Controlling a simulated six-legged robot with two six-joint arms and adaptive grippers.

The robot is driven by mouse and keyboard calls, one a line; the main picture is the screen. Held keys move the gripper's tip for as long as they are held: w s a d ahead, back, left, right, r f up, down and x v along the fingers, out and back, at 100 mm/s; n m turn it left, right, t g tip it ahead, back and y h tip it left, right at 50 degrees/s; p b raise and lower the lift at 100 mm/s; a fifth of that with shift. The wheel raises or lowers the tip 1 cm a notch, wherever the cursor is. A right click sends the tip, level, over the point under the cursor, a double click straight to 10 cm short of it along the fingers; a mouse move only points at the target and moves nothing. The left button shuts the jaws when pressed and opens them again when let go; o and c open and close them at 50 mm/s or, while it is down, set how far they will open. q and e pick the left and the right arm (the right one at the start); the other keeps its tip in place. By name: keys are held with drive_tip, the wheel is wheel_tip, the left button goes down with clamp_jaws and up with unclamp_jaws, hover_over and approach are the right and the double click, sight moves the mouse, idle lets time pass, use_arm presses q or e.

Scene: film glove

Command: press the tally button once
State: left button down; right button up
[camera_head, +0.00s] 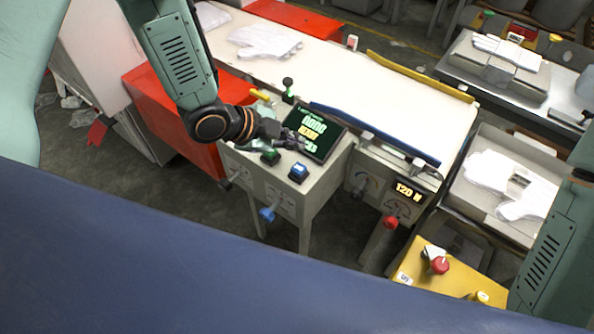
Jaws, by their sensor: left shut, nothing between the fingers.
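A small grey console stands in the middle of the view. On its top are a blue button (298,172) and a green button (270,157); I cannot read which is the tally button. A dark display (314,134) with lit digits sits behind them. My left gripper (298,142) is shut and empty, above the console between the green button and the display. It points right; I cannot tell if it touches anything. My right arm shows at the right edge, but its gripper is out of view.
A white table (400,105) with a blue rail (375,133) lies behind the console, with a white glove (264,41) on it. A red panel (200,144) stands at left. A yellow box (440,285) with a red knob (439,265) is at lower right.

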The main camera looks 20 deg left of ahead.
use_arm(q)
drive_tip(key=b, duration=0.3)
hover_over(296, 169)
wheel_tip(296, 169, down, 4)
drive_tip(key=shift+d+f, duration=0.1)
drive_tip(key=shift+f, duration=0.1)
drive_tip(key=shift+s+a+f+b, duration=0.15)
drive_tip(key=shift+a+f+b, duration=0.05)
drive_tip(key=shift+f+b, duration=0.45)
drive_tip(key=shift+f, duration=0.15)
drive_tip(key=shift+d, duration=0.1)
